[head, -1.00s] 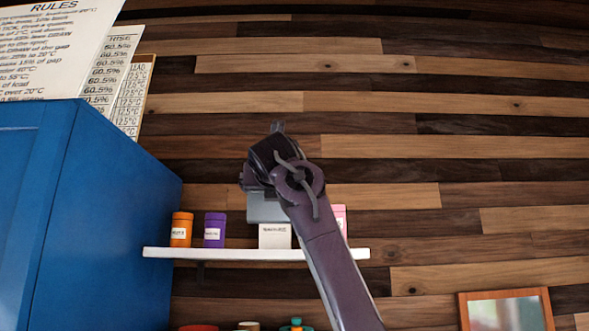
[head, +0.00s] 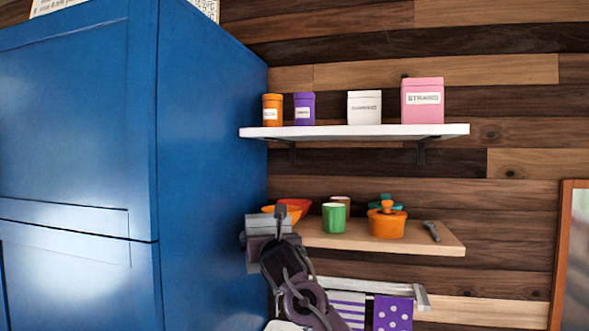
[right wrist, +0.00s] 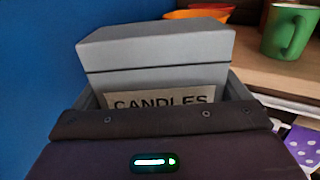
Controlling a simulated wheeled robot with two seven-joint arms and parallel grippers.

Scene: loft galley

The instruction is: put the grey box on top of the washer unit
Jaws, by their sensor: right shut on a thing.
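The grey box (head: 262,221) is held in my right gripper (head: 266,238), beside the right side of the blue cabinet and in front of the left end of the lower wooden shelf. In the right wrist view the grey box (right wrist: 155,52) has a lid and a label reading "CANDLES". The jaws of my right gripper (right wrist: 165,115) are shut on it, and the dark gripper body hides its lower part. I cannot make out the washer unit in either view. My left gripper is not in view.
The tall blue cabinet (head: 80,130) fills the left. The white upper shelf (head: 350,132) holds several canisters. The lower wooden shelf (head: 400,243) holds bowls, a green mug (head: 334,218) and an orange pot (head: 387,224).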

